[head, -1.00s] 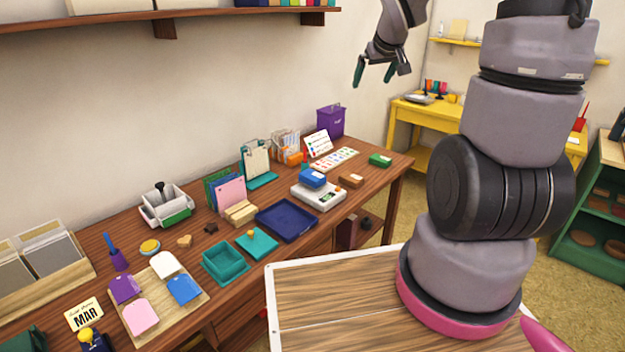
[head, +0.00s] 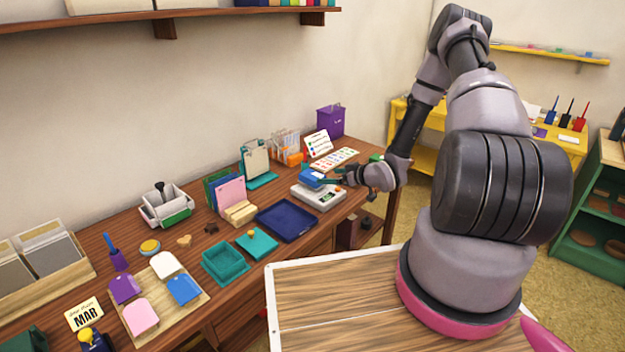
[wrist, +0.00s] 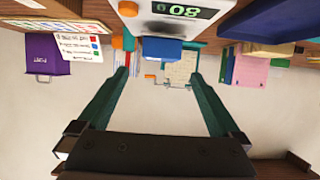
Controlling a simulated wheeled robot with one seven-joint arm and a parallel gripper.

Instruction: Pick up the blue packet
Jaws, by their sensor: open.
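The blue packet (head: 310,177) sits on the white scale (head: 322,198) toward the right end of the wooden desk. My gripper (head: 328,180) has come in from the right, with its teal fingers close to the packet. In the wrist view, which is upside down, the packet (wrist: 161,50) appears centred just past the tips of the spread, empty fingers (wrist: 161,76). The scale's lit display (wrist: 183,11) shows at the top there. I cannot tell whether the fingers touch the packet.
A dark blue tray (head: 288,221) lies to the scale's left. A teal clipboard stand (head: 256,164) and an orange-and-clear organizer (head: 287,147) stand behind. A white card (head: 318,142) and purple bin (head: 330,120) stand at the back right. A green block (head: 376,157) is near my wrist.

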